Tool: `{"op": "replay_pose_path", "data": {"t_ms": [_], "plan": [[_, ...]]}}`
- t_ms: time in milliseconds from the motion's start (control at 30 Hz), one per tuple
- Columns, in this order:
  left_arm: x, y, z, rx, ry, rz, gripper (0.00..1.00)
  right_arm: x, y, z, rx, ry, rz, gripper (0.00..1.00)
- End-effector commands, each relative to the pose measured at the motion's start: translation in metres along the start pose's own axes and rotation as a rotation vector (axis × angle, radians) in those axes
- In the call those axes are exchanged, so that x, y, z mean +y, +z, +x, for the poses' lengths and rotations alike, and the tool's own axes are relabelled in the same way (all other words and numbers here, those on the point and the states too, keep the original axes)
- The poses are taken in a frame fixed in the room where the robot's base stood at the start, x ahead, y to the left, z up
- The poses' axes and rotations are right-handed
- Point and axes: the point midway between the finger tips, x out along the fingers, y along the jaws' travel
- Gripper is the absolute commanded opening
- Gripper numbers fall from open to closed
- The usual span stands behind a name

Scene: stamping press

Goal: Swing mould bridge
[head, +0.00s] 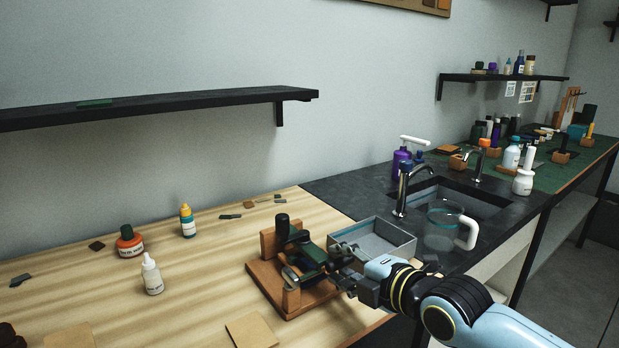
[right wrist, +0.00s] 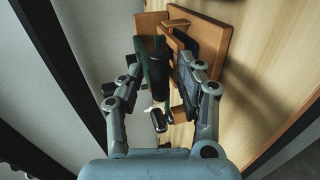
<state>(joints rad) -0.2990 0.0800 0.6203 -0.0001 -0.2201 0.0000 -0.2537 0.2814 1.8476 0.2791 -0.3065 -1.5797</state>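The stamping press has a wooden base (head: 268,277) with wooden uprights and stands near the table's front right edge. Its dark green bridge (head: 309,250) lies across the uprights, and a black handle (head: 282,228) stands at its back left. My right gripper (head: 338,264) is at the right side of the press, close to the bridge. In the right wrist view, the right gripper's (right wrist: 160,78) fingers are spread to either side of the black cylinder (right wrist: 160,62) and the green bridge (right wrist: 142,58). Whether a finger touches them I cannot tell. My left gripper is not in view.
A grey tray (head: 392,236) stands just behind my right gripper, beside the sink and a glass jug (head: 443,226). Bottles (head: 152,275) stand at the left on the wooden table. A tan sheet (head: 252,331) lies in front of the press.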

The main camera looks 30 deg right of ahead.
Motion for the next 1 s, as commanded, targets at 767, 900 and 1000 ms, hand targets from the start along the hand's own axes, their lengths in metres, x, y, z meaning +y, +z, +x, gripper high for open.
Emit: {"op": "replay_pose_path", "data": {"t_ms": [767, 900, 1000], "plan": [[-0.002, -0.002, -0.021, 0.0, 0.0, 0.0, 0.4, 0.028, 0.0, -0.004, 0.0, -0.001, 0.001, 0.0], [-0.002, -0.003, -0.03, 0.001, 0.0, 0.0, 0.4, 0.042, 0.0, -0.006, 0.0, -0.001, 0.001, 0.0], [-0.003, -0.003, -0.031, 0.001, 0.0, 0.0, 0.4, 0.044, 0.0, -0.006, 0.0, 0.0, 0.0, 0.0]]}}
